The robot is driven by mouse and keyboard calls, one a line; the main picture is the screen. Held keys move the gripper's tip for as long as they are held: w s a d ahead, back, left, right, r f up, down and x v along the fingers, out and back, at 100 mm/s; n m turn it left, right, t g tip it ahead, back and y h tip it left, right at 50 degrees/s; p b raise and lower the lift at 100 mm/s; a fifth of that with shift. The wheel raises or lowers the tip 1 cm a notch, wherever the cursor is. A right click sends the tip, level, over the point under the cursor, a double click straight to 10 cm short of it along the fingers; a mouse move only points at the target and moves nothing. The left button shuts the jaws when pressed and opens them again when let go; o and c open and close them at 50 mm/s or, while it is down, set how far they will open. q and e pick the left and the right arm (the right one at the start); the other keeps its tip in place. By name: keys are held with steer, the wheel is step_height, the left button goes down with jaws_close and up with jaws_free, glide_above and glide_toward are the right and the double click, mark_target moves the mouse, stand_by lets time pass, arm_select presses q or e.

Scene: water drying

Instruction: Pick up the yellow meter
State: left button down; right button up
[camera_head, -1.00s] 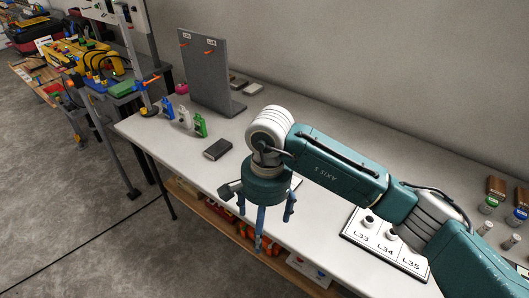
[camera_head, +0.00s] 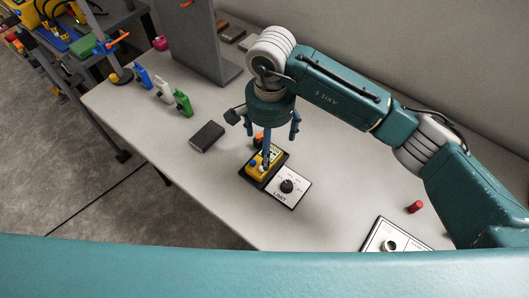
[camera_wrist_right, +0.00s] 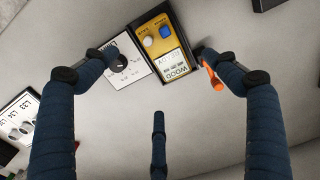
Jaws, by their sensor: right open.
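The yellow meter (camera_head: 262,165) lies on a dark base on the white table, below my right gripper (camera_head: 268,148), which partly covers it in the head view. In the right wrist view the meter (camera_wrist_right: 164,50) shows its face with a WOOD label, a blue knob and a white knob. My right gripper (camera_wrist_right: 155,75) is open, with its dark fingers spread around the meter's area and no finger visibly closed on it. An orange piece (camera_wrist_right: 213,80) is beside the meter at the right finger. My left gripper is not in view.
A white LIMIT dial plate (camera_head: 287,187) adjoins the meter. A red cylinder (camera_head: 415,207) is at the right.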

step_height(320, 180, down, 2)
steer(key=shift+s+f, duration=0.1)
steer(key=shift+s, duration=0.05)
steer(key=shift+f, duration=0.3)
step_height(320, 180, down, 4)
steer(key=shift+a+f+p, duration=0.15)
steer(key=shift+p, duration=1)
steer(key=shift+f, duration=0.45)
steer(key=c, duration=1.2)
steer(key=shift+c, duration=1.3)
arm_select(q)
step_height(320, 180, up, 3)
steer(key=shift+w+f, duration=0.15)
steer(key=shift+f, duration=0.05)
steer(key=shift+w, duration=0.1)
